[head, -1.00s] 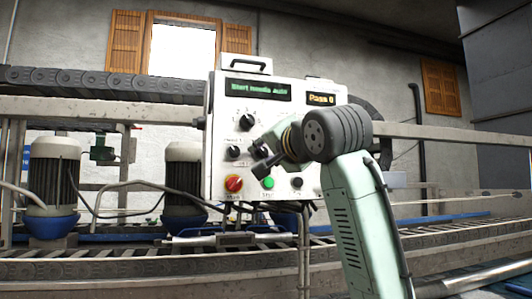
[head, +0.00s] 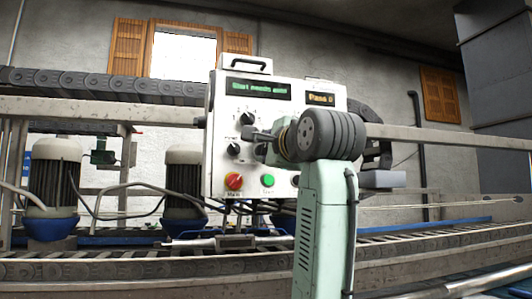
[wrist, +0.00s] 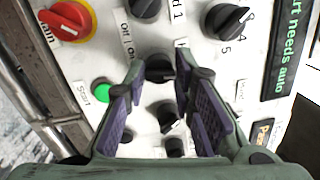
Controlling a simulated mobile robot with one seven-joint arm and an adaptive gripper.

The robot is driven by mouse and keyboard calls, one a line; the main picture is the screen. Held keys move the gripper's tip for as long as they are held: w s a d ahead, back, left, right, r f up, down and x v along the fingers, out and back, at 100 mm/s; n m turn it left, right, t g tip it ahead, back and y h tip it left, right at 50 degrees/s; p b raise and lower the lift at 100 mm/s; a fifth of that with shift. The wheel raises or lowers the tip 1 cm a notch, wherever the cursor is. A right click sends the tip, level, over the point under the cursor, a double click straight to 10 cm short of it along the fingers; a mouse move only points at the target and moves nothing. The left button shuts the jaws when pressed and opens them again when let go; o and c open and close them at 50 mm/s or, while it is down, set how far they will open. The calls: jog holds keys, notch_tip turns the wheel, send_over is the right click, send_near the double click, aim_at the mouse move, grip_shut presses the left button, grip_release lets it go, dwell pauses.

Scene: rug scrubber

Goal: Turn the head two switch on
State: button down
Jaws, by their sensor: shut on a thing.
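The white control panel (head: 218,120) stands ahead, with black rotary knobs, a red main switch (head: 233,181) and a green start button (head: 267,180). My gripper (head: 254,141) is at the panel's middle, seen from behind in the head view. In the wrist view my gripper (wrist: 170,76) has its fingers on either side of a black knob (wrist: 160,67), which I take for the head two switch. It is shut on this knob. The knob labelled "d 1" (wrist: 146,7) is beside it. The gripped knob's label and pointer are largely hidden by the fingers.
A selector knob with numbers (wrist: 226,20) is near the gripped knob. More small black knobs (wrist: 168,116) lie between the fingers, closer to the palm. A roller conveyor (head: 120,265) and motors (head: 183,185) flank the panel.

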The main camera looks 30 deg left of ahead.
jog(key=m, duration=0.6)
jog(key=shift+a+f+t, duration=0.1)
jog(key=shift+f+t, duration=0.1)
jog(key=shift+t, duration=0.1)
jog(key=shift+m+h, duration=0.3)
jog(key=c, duration=1.4)
grip_release()
jog(key=shift+r, duration=0.1)
jog(key=shift+o, duration=0.2)
jog(key=v, duration=1.2)
